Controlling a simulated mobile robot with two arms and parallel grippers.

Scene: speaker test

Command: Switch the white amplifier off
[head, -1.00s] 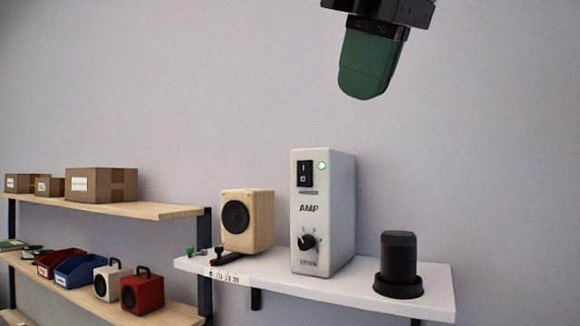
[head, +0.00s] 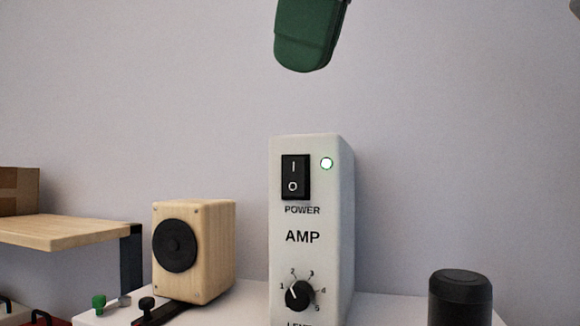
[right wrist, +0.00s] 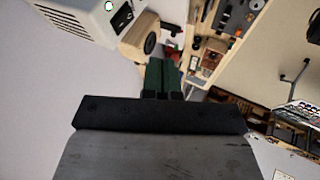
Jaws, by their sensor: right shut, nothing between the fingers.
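The white amplifier (head: 303,255) stands upright on a white shelf, its front facing me. A black rocker switch (head: 295,177), with I above O, is at the upper left of its front. I cannot tell which half is pressed in. A round indicator (head: 326,163) beside it glows green. My right gripper (head: 303,62) has green fingers, is shut and empty, and shows above the amplifier, apart from it. In the right wrist view its fingers (right wrist: 162,68) are together, with part of the amplifier (right wrist: 90,18) at the upper left. My left gripper is not in view.
A wooden speaker (head: 205,245) stands left of the amplifier and a black cylinder (head: 460,300) to its right. Small green and black knobs (head: 99,302) are at the shelf's left. A cardboard box (head: 18,190) sits on a wooden shelf (head: 60,232). Bare wall surrounds the gripper.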

